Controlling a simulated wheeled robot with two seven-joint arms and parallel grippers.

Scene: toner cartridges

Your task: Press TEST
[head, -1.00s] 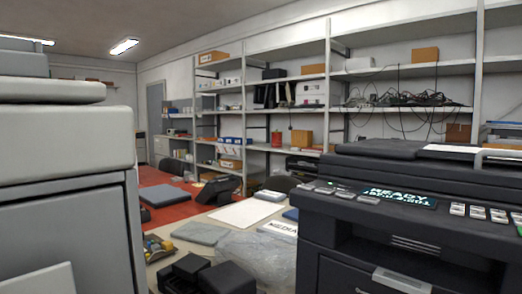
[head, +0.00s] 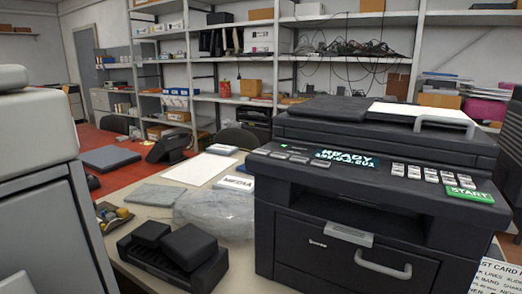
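A dark printer (head: 375,190) stands on the table at the right of the head view. Its front panel carries a lit display (head: 343,160) that reads READY with a second line too small to read surely. Several small white-labelled buttons (head: 415,172) sit right of the display, and several grey buttons (head: 300,159) sit left of it. A green START button (head: 469,193) is at the panel's right end. I cannot read which button is marked TEST. Neither of my grippers shows in the view.
A black two-block item (head: 173,252) and a clear plastic bag (head: 215,212) lie on the table left of the printer. A large grey machine (head: 35,180) fills the left edge. Shelves (head: 240,60) line the back wall.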

